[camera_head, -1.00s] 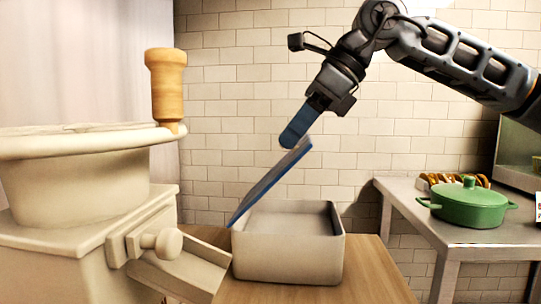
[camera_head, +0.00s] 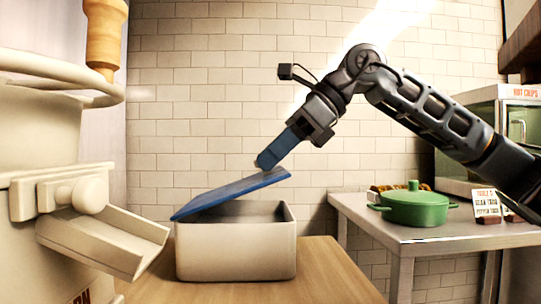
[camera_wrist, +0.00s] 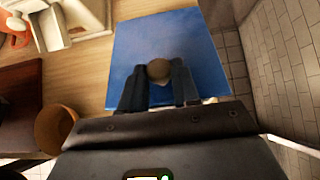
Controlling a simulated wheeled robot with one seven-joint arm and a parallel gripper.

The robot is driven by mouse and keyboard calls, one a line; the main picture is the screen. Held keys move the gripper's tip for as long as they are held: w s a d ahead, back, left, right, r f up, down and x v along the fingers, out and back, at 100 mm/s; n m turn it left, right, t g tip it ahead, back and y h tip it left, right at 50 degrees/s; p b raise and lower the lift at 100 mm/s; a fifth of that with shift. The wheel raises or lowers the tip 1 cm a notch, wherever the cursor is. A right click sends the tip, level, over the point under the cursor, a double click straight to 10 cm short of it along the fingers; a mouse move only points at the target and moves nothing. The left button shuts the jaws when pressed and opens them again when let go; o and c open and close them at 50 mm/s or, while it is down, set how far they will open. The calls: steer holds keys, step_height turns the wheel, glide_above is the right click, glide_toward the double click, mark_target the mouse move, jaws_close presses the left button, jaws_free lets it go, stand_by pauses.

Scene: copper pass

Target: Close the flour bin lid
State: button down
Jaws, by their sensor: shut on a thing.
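The flour bin (camera_head: 236,252) is a pale, open-topped box on the wooden table. Its blue lid (camera_head: 225,195) is tilted over it, with the left edge low at the bin's rim and the right edge raised, leaving a gap. My gripper (camera_head: 266,164) reaches down from the upper right to the lid's upper face. In the wrist view, the lid (camera_wrist: 160,40) fills the middle, and my gripper (camera_wrist: 158,76) has its two fingers closed on a round brownish knob (camera_wrist: 159,70) on the lid. The bin's inside is mostly hidden.
A cream mill with a sloping chute (camera_head: 105,240) stands close on the bin's left. A steel counter (camera_head: 400,235) with a green pot (camera_head: 413,207) is on the right. A tiled wall (camera_head: 220,110) is behind. The wooden table (camera_head: 325,270) is clear right of the bin.

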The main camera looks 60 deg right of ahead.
steer(key=c, duration=0.8)
jaws_free()
steer(key=shift+c, duration=0.2)
steer(key=p+v, duration=0.1)
steer(key=v, duration=0.7)
steer(key=shift+p, duration=0.3)
steer(key=shift+f, duration=0.1)
